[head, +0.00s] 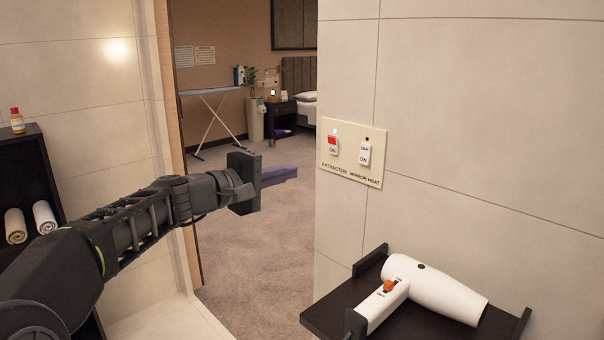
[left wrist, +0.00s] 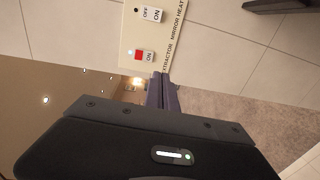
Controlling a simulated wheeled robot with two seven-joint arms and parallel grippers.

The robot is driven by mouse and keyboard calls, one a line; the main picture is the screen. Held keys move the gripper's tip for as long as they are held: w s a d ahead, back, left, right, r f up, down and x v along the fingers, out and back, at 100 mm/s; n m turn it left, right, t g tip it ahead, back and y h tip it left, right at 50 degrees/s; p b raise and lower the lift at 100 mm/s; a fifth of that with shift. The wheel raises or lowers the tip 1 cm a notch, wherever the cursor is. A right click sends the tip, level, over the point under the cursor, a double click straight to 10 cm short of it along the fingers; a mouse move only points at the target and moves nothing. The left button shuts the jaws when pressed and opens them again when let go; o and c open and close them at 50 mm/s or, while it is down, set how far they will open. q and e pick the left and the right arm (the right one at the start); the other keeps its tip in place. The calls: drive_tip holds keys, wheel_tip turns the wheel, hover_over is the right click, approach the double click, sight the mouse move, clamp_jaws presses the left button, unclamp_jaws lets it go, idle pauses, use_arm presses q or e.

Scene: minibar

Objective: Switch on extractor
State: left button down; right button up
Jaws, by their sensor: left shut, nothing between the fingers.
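A cream switch panel (head: 352,153) is on the tiled wall, labelled EXTRACTOR on the left and MIRROR HEAT on the right. The extractor switch (head: 333,146) shows red at its top and ON below; the small lamp above it looks bright white. The mirror heat switch (head: 365,153) is white, with OFF and ON marks and a dark lamp. My left gripper (head: 294,173) is shut and empty, left of the panel and slightly lower, apart from it in the head view. In the left wrist view its purple fingers (left wrist: 162,92) point toward the extractor switch (left wrist: 145,56). My right gripper is out of view.
A white hair dryer (head: 437,289) lies on a dark wall shelf (head: 338,307) below the panel. A dark rack (head: 30,170) with rolled towels and a bottle stands at the left. The doorway opens onto carpet, with an ironing board (head: 212,92) beyond.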

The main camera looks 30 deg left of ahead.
use_arm(q)
drive_tip(key=shift+f+v, duration=0.25)
drive_tip(key=shift+v, duration=0.95)
drive_tip(key=shift+a, duration=0.1)
